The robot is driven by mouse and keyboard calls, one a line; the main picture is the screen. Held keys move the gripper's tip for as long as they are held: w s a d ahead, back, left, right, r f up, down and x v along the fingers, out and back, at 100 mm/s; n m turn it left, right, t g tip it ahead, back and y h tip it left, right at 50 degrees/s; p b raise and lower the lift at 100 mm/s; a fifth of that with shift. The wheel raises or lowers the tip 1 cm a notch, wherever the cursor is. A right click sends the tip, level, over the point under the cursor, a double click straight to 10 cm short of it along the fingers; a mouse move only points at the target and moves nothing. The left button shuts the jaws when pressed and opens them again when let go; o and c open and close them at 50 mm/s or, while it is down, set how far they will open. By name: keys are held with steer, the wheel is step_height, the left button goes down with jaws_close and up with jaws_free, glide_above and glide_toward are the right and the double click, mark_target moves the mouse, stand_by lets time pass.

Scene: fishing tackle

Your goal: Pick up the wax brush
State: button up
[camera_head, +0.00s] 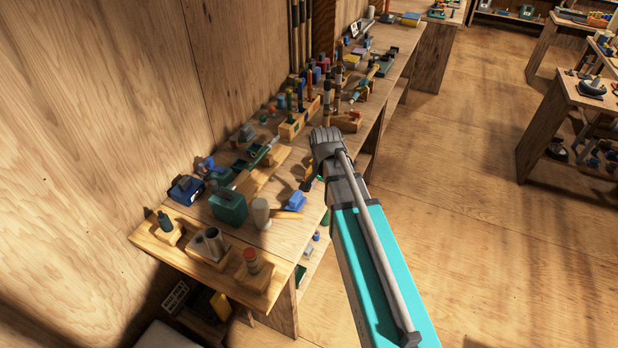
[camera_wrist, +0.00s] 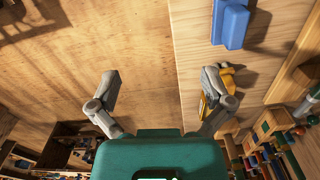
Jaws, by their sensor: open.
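My gripper (camera_wrist: 161,80) is open and empty in the wrist view, its fingers wide apart. The left finger is over the floor and the right one over the bench edge. A small blue block-shaped item (camera_wrist: 230,22) lies on the bench, beyond the right finger. It also shows in the head view (camera_head: 294,201), left of my arm. I cannot tell for sure whether it is the wax brush. A yellow item (camera_wrist: 227,78) is partly hidden behind the right finger. In the head view, my arm hides most of the gripper.
The long bench (camera_head: 292,233) stands along a wooden wall, crowded with tools and holders. A white cylinder (camera_head: 261,213), a green box (camera_head: 229,207) and a holder with grey tubes (camera_head: 208,245) stand near its close end. The floor (camera_head: 470,235) to the right is clear.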

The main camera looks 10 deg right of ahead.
mark_target(311, 166)
steer(key=w+m, duration=0.9)
steer(key=w, duration=0.2)
steer(key=w+r+m+p, duration=0.1)
steer(key=w+m, duration=0.4)
steer(key=w, duration=0.1)
steer(key=shift+w+d+m, duration=0.15)
steer(key=shift+m, duration=0.15)
steer(key=shift+w+r+m, duration=0.1)
steer(key=shift+w+m, duration=0.7)
steer(key=shift+m, duration=0.1)
step_height(311, 166, down, 9)
steer(key=b, duration=0.8)
steer(key=shift+r+b, duration=0.2)
steer(key=shift+b, duration=0.1)
steer(key=shift+w+a+f+b, duration=0.1)
steer(key=shift+f+b, duration=1.2)
steer(key=shift+a+f+b, duration=0.1)
steer(key=shift+f+b, duration=1.2)
steer(key=shift+c, duration=0.3)
